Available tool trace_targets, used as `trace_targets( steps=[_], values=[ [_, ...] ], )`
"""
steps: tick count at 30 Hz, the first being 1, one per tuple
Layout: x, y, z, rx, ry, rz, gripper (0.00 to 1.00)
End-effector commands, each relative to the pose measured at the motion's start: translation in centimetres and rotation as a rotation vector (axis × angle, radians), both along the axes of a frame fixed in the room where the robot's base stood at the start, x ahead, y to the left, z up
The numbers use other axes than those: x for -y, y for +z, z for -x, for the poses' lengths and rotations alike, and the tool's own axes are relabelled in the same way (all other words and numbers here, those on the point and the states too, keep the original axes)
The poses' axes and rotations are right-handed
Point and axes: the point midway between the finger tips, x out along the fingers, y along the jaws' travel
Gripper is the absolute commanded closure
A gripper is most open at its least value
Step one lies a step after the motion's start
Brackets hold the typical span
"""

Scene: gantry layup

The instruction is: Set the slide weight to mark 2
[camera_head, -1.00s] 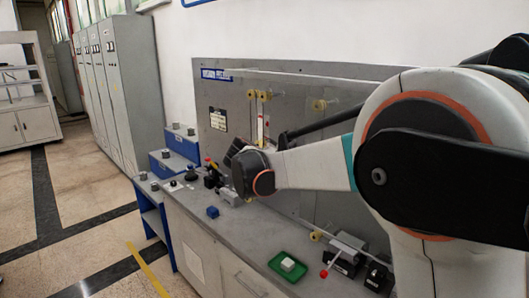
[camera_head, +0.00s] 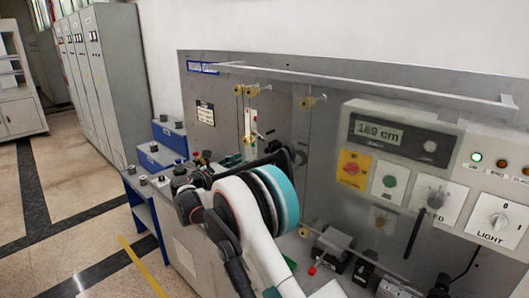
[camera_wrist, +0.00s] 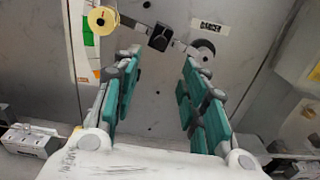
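In the wrist view, a black block (camera_wrist: 160,37), which looks like the slide weight, sits on a thin grey bar (camera_wrist: 128,21). The bar runs from a yellow roller (camera_wrist: 101,19) to a dark round disc (camera_wrist: 202,52). No numbered marks can be read on it. My gripper (camera_wrist: 162,62) is open and empty, its two teal-padded fingers pointing at the panel. The block shows between and beyond the fingertips, apart from them. In the head view, my arm hides most of the gripper and the bar.
A striped scale strip (camera_wrist: 87,40) and a small label plate (camera_wrist: 207,27) are on the grey panel. The control box (camera_head: 405,150) reads 169 cm at right. A red-knobbed device (camera_head: 330,252) stands on the bench.

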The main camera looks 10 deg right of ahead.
Motion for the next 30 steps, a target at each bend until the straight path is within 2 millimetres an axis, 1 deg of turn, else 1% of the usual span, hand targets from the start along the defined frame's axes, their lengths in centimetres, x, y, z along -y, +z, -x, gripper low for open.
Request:
trace_targets(
  steps=[5,12,18,24,30],
  values=[
    [2.5,-0.1,-1.7,0.0,-0.003,-0.002,0.6],
    [6.4,-0.1,-4.5,0.0,-0.003,-0.003,0.6],
    [9.0,0.0,-6.4,0.001,-0.002,-0.003,0.6],
    [10.4,0.0,-7.5,0.001,-0.001,-0.003,0.6],
    [10.6,0.0,-7.7,0.001,0.0,-0.004,0.6]
  ],
)
